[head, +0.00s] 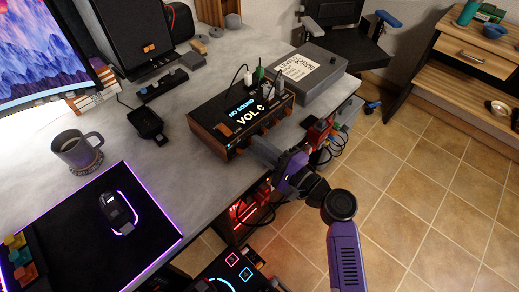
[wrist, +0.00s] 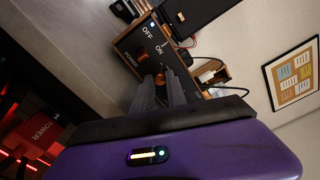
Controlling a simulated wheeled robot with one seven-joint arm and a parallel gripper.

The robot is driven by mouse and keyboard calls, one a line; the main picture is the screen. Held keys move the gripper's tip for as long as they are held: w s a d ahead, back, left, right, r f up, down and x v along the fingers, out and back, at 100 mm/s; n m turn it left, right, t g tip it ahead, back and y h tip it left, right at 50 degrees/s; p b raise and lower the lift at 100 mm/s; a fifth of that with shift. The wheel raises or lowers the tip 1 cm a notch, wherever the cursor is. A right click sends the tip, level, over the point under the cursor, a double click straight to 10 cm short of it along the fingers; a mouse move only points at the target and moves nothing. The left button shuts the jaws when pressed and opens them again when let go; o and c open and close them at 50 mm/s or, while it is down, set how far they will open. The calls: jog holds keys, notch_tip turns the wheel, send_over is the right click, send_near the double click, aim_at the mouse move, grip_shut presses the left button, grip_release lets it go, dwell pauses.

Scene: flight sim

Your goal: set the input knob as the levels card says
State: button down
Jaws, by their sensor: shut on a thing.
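The amplifier (head: 210,133) is a dark box with wooden ends on the grey desk. Its top display (head: 243,114) reads "NO SOUND" and "VOL 0". Orange knobs line its front face. My gripper (head: 257,146) reaches this face from the front right. In the wrist view my gripper (wrist: 160,80) is shut on an orange knob, mostly hidden between the fingers; I cannot tell its label or setting. The wrist view also shows "OFF" and "ON" on the amplifier (wrist: 136,38). A white card (head: 297,66) with dark print lies on a grey case; its text is too small to read.
Several cable plugs (head: 262,76) stand at the amplifier's back edge. The grey case (head: 318,82) is close behind it. A mug (head: 76,150), a mouse (head: 118,208) and a speaker (head: 127,30) are to the left. Tiled floor (head: 420,200) lies open at right.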

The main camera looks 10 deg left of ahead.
jog(key=n+b, duration=0.3)
jog(key=b, duration=0.1)
jog(key=n+b, duration=0.2)
jog(key=shift+f+n, duration=0.3)
jog(key=shift+f, duration=0.05)
jog(key=n+b, duration=0.6)
jog(key=b, duration=0.1)
jog(key=n+b, duration=0.3)
jog(key=n, duration=0.1)
jog(key=shift+r+b, duration=0.15)
jog(key=shift+b, duration=0.25)
jog(key=shift+n, duration=0.4)
jog(key=c, duration=1.6)
grip_release()
jog(key=shift+r, duration=0.1)
jog(key=shift+d, duration=0.1)
